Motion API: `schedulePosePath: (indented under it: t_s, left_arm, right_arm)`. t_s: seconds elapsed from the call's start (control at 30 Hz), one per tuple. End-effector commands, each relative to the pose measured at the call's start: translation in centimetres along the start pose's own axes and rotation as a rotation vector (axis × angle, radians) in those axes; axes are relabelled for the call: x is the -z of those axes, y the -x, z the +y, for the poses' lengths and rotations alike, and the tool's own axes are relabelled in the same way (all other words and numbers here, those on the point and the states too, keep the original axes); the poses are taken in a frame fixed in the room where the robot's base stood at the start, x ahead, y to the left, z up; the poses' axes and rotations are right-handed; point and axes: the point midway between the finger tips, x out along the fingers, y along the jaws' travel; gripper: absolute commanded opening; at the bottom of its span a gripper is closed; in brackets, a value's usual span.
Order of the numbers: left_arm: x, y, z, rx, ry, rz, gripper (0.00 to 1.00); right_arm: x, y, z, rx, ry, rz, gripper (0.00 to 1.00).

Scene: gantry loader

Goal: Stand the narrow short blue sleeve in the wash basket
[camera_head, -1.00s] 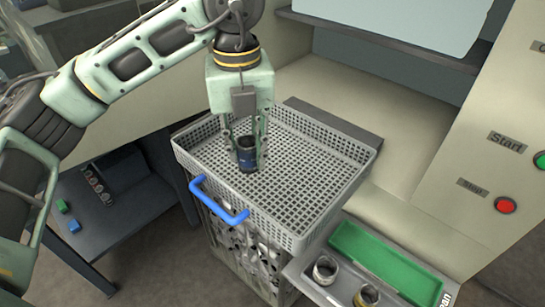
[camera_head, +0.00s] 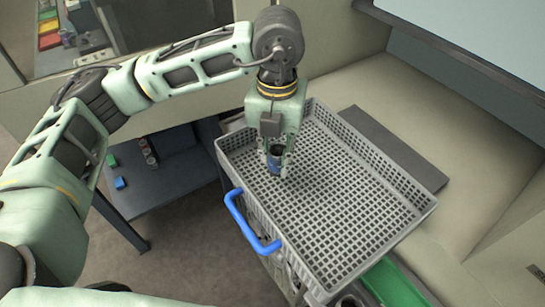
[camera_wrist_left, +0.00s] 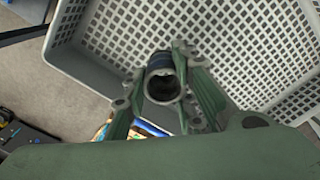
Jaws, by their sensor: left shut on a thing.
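The blue sleeve (camera_head: 275,160) is short, dark and blue, with an open top. My left gripper (camera_head: 277,150) is shut on it, fingers on both sides, and holds it upright. The sleeve also shows in the left wrist view (camera_wrist_left: 163,80), where I look into its dark open mouth. The sleeve is over the basket's left part, near the left wall. I cannot tell whether its lower end touches the basket floor. My right gripper is not in view.
The basket's visible floor is otherwise empty. A blue handle (camera_head: 250,222) sticks out at its near left side. A green tray (camera_head: 395,284) lies at the lower right. A dark side table (camera_head: 165,185) with small blocks and rings stands at the left.

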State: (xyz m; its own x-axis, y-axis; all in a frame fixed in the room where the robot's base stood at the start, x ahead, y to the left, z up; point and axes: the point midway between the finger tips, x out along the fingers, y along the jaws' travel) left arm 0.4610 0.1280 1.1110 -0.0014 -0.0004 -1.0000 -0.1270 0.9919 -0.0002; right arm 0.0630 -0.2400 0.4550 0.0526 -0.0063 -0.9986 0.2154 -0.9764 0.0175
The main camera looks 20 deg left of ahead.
Motion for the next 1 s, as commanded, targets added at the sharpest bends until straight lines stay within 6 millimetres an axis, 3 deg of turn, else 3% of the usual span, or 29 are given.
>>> schedulePosePath:
  t_s: [0.13, 0.27, 0.5, 0.7, 0.87, 0.9, 1.0]
  left_arm:
    - [-0.2, -0.6, 1.1, 0.002, -0.001, 0.0, 0.0]
    - [-0.1, -2.0, 1.2, -0.001, 0.0, 0.004, 0.0]
    - [-0.2, -4.6, 1.2, 0.0, -0.001, -0.001, 0.0]
    - [-0.2, -4.7, 1.1, 0.001, -0.001, -0.002, 0.0]
    - [-0.2, -5.2, 1.1, 0.001, -0.001, -0.001, 0.0]
    - [-0.2, -5.1, 1.1, 0.001, -0.001, -0.001, 0.27]
    - [-0.2, -5.0, 1.1, 0.001, -0.001, 0.0, 0.36]
  right_arm:
    - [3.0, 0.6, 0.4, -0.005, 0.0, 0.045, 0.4]
    - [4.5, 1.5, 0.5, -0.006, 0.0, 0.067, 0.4]
    - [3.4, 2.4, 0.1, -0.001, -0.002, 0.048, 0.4]
    - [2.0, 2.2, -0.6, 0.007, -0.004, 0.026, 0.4]
    - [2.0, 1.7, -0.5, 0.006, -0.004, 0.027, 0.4]
    - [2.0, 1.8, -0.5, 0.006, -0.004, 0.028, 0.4]
    - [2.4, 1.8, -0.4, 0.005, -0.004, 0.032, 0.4]
